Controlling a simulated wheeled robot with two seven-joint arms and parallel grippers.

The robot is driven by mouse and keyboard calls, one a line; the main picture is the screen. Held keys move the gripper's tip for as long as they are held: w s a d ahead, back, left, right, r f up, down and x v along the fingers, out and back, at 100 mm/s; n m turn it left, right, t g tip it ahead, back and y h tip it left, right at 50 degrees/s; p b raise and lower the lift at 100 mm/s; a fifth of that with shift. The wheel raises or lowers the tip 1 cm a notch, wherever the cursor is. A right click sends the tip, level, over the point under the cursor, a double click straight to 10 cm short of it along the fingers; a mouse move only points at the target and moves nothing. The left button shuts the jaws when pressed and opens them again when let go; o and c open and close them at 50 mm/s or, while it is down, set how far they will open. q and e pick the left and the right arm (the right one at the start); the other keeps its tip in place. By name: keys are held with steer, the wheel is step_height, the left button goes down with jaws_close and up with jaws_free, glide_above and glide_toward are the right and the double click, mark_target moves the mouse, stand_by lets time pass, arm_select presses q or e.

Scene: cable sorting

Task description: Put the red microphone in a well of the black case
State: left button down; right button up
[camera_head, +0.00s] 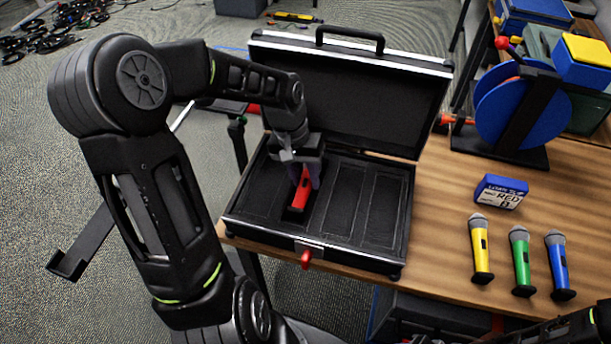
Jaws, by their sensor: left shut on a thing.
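The black case (408,225) stands open on the wooden table, its lid raised at the back and several long wells in its base. My left gripper (305,178) points down over the left part of the case, shut on the red microphone (300,194). The red body slants down at the second well from the left; I cannot tell whether it touches the well's floor. The upper end of the microphone is hidden by the gripper. My right gripper is not in view; part of a dark arm shows at the bottom right.
Yellow (480,248), green (521,260) and blue (559,265) microphones lie on the table (440,235) to the right. A small blue-and-white box (501,192) lies behind them. A blue cable reel (520,105) stands at the back right. The case lid rises behind my gripper.

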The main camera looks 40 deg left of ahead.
arm_select(q)
steer(key=shift+f, duration=0.15)
steer(key=c, duration=1.3)
jaws_free()
steer(key=shift+c, duration=0.2)
steer(key=shift+r, duration=0.3)
step_height(320, 180, up, 12)
steer(key=a+b, duration=0.1)
steer(key=a, duration=0.1)
steer(key=shift+s+a+f, duration=0.15)
steer(key=shift+s+f, duration=0.1)
steer(key=shift+s, duration=0.15)
